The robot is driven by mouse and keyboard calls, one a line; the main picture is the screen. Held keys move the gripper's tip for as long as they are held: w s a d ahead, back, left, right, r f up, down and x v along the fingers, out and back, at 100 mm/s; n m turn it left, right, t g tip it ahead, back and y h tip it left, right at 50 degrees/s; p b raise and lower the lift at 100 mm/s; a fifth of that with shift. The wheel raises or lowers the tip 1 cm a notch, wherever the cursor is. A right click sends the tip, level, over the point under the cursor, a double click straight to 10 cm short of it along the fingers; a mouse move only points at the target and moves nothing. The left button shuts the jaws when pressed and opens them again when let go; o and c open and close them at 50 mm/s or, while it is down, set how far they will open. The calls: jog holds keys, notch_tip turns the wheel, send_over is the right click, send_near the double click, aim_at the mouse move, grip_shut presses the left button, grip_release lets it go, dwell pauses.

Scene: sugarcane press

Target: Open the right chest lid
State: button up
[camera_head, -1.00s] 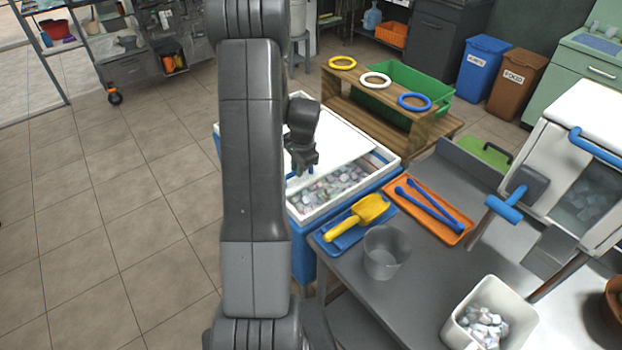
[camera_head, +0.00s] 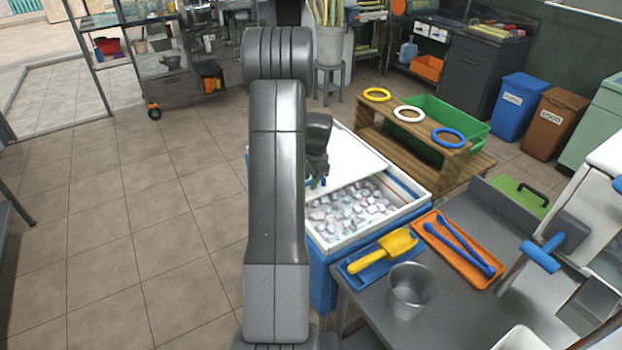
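The ice chest is a blue box with a white rim (camera_head: 407,213), left of the grey worktable. Its flat white lid (camera_head: 352,158) covers the far part, and the near part is uncovered, showing pale ice cubes (camera_head: 350,207). My gripper (camera_head: 314,183) is low over the lid's near edge, at the left. A bit of blue, perhaps the lid's handle, shows beside the fingers. My arm hides the chest's left side and part of the lid. The fingers are small and dark, so I cannot tell whether they grip anything.
The worktable (camera_head: 455,325) holds a yellow scoop (camera_head: 385,250), a clear cup (camera_head: 411,290) and an orange tray (camera_head: 455,262) with blue tools. A wooden stand (camera_head: 465,160) with several rings is behind the chest. The tiled floor at left is clear.

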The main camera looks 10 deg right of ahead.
jog(key=shift+o, duration=0.3)
notch_tip(320, 180, up, 14)
jog(key=s+b, duration=0.1)
jog(key=s, duration=0.1)
jog(key=shift+s+d+f, duration=0.25)
jog(key=shift+d, duration=0.2)
jog(key=f, duration=0.4)
jog(key=w+f, duration=0.1)
jog(key=f, duration=0.4)
jog(key=w+a+f+p, duration=0.1)
jog(key=f, duration=0.3)
jog(key=shift+w+f, duration=0.2)
jog(key=shift+f, duration=0.15)
jog(key=shift+s+d, duration=0.15)
jog(key=shift+s, duration=0.1)
jog(key=shift+r, duration=0.15)
